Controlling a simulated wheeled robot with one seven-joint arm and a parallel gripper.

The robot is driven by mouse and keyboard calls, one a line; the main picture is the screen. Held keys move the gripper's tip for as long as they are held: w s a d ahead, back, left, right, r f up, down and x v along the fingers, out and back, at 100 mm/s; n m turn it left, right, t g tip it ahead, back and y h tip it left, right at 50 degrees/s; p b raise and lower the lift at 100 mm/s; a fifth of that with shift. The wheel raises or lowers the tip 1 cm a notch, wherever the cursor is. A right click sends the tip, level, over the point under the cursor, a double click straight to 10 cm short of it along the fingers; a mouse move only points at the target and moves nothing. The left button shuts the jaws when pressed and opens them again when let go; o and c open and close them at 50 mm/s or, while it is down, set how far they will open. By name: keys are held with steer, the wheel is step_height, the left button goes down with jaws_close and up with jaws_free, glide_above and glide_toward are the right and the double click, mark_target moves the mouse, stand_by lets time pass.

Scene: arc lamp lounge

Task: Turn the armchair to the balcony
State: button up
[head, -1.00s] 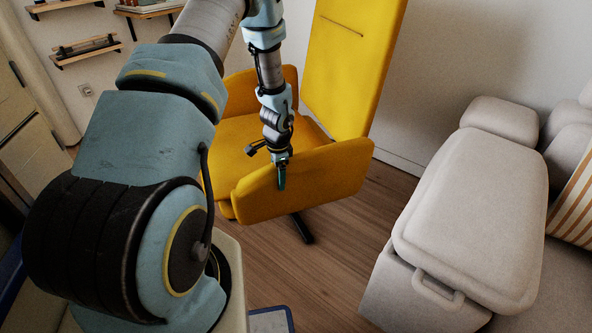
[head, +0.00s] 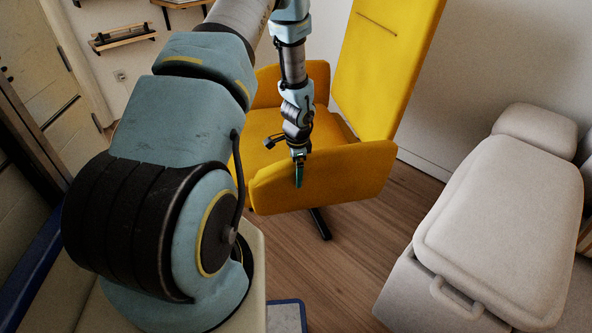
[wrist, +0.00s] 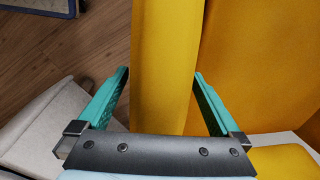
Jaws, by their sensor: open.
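The yellow armchair (head: 345,170) has a tall back at the right, two side arms and a dark swivel foot on the floor. My gripper (head: 299,175) is at the near armrest, pointing down. In the wrist view, the gripper's teal fingers (wrist: 160,95) are open, one on each side of the yellow armrest (wrist: 163,50). Gaps show between the fingers and the armrest, so they do not grip it. The seat (wrist: 240,60) lies to the right in that view. No balcony can be made out in these frames.
Wall shelves (head: 122,38) and a pale cabinet (head: 50,90) are at the back left.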

steer(key=shift+r, duration=0.1)
steer(key=r, duration=0.3)
steer(key=s+r, duration=0.1)
steer(key=r, duration=0.6)
steer(key=shift+s+r+p, duration=0.15)
steer(key=shift+r+p, duration=0.15)
steer(key=s+a+r+n, duration=1.3)
steer(key=s+r+n, duration=0.3)
steer(key=s+r, duration=0.15)
step_height(320, 180, up, 12)
steer(key=w+p, duration=0.1)
steer(key=p, duration=1.1)
steer(key=shift+w+r+m, duration=0.2)
steer(key=shift+m, duration=0.1)
